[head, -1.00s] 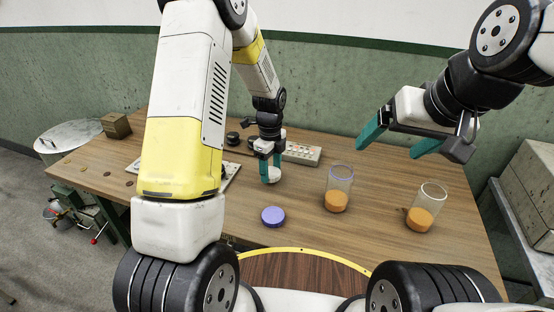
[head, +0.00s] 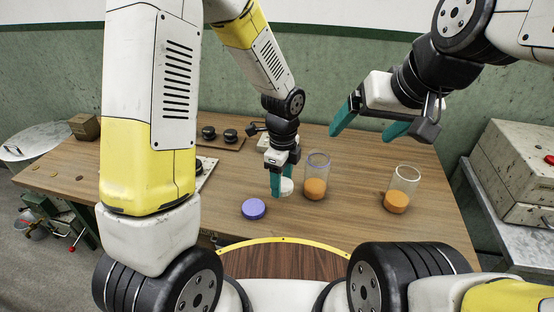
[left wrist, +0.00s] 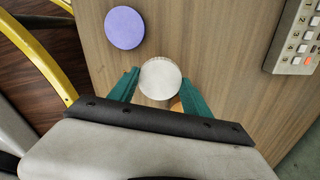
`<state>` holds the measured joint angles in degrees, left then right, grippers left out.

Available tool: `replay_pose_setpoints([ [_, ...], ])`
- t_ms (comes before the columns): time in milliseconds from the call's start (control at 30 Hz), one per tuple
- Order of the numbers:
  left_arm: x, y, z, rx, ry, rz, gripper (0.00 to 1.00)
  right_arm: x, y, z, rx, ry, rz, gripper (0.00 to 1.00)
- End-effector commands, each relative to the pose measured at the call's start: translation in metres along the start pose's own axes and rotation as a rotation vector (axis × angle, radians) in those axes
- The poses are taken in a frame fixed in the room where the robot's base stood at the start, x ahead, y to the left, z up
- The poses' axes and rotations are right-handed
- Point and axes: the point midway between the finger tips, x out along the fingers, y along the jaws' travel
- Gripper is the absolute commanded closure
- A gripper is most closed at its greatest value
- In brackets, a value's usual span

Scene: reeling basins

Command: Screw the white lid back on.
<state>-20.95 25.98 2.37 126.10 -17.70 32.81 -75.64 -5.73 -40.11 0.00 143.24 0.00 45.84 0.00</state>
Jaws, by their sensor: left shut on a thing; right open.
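I cannot tell how high the lid is above the table. The glass jar with a purplish rim (head: 316,178) and the glass jar with a whitish rim (head: 402,188) stand upright and uncovered, each with orange contents. A purple lid (head: 254,209) lies flat on the table. My right gripper (head: 369,124) is open and empty above the back of the table.
The wooden table (head: 345,215) is clear in front of the jars. A dark-knobbed board (head: 219,143) lies behind, and a keypad panel (left wrist: 297,38) shows in the left wrist view. A small brown box (head: 84,127) sits far left. A grey machine (head: 515,170) stands right, beyond the table edge.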

Motion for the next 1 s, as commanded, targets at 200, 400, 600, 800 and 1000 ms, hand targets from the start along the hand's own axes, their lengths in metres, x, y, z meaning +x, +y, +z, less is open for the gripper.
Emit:
replay_pose_setpoints([
  [200, 0.0, 0.0, -0.001, 0.0, 0.0, 0.0, 0.8, 0.0, 0.0, 0.0, 0.0, 0.0, 0.0, 0.12],
  [400, 0.0, 0.0, 0.001, -0.021, 0.0, 0.0, 0.8, 0.0, 0.0, 0.0, 0.0, 0.0, 0.0, 0.12],
  [600, 0.004, -0.005, 0.028, -0.343, 0.002, 0.0, 0.8, 0.0, 0.0, 0.0, 0.0, 0.0, 0.0, 0.12],
  [800, 0.012, -0.009, 0.081, -0.986, 0.004, 0.001, 0.8, 0.0, 0.0, 0.0, 0.0, 0.0, 0.0, 0.12],
  [1000, 0.02, -0.007, 0.13, -1.574, 0.002, 0.002, 0.8, 0.0, 0.0, 0.0, 0.0, 0.0, 0.0, 0.12],
])
